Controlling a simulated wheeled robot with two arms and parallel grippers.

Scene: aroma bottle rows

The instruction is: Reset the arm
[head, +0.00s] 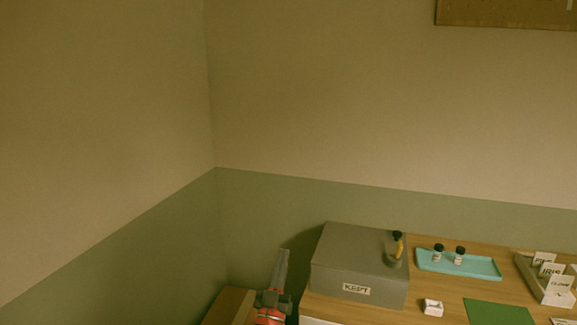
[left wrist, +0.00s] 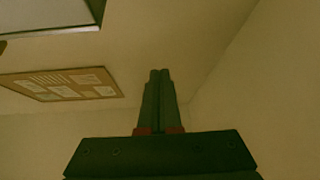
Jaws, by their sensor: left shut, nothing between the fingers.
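My left gripper (head: 282,268) points upward in the head view, just left of the grey box at the table's left end. Its fingers are together with nothing between them. In the left wrist view the closed fingers (left wrist: 160,75) point up against the bare wall and ceiling. My right gripper is in neither view.
A grey box labelled KEPT (head: 355,262) stands at the left of the wooden table (head: 450,288). A turquoise tray (head: 485,268) holds two small dark-capped bottles. A green mat (head: 499,312), a small white holder (head: 433,308) and a rack with name cards (head: 530,275) lie rightward.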

